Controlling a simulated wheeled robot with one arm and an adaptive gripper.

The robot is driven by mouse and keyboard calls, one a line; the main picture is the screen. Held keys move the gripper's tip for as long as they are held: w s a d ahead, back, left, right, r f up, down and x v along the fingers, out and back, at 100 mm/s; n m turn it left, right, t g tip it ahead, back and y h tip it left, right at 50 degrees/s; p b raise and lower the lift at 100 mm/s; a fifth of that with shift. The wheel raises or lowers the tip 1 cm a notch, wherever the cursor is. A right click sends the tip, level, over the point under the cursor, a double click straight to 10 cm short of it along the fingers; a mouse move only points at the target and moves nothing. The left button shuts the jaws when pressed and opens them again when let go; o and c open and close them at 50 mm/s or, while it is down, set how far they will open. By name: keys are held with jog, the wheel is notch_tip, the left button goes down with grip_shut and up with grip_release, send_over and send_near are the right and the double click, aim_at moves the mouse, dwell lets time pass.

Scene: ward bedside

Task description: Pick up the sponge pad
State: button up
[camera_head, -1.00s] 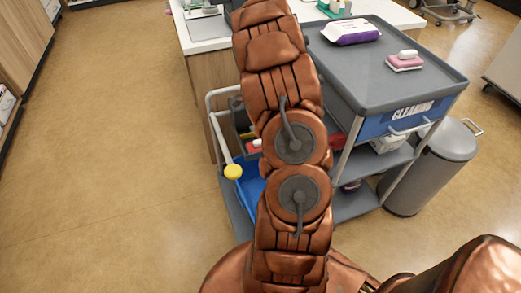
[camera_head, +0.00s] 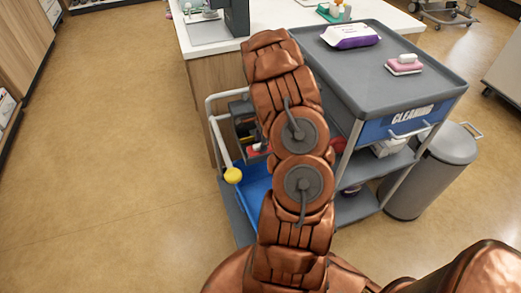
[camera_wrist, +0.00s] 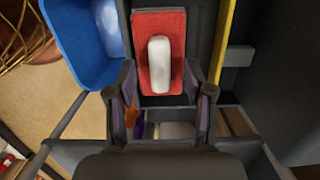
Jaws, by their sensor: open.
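In the wrist view, a red pad (camera_wrist: 143,60) with a rounded white bar (camera_wrist: 159,62) on top lies in a dark grey container just beyond my gripper (camera_wrist: 160,85). My gripper is open, its fingers either side of the pad's near end, with nothing held. I cannot tell whether they are level with it. In the head view, a pink pad (camera_head: 404,70) with a white piece on top lies on the grey cart top (camera_head: 385,92). I cannot tell which of the two pads is the sponge pad. My arm hides my gripper in the head view.
A blue bin (camera_wrist: 75,60) is left of the red pad and a yellow bar (camera_wrist: 222,40) is right of it. A purple and white pack (camera_head: 350,37) lies on the cart top. A grey lidded bin (camera_head: 440,165) stands right of the cart. The floor at left is clear.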

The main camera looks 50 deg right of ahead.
jog(key=shift+a+f, duration=0.1)
jog(key=shift+f, duration=0.45)
grip_shut()
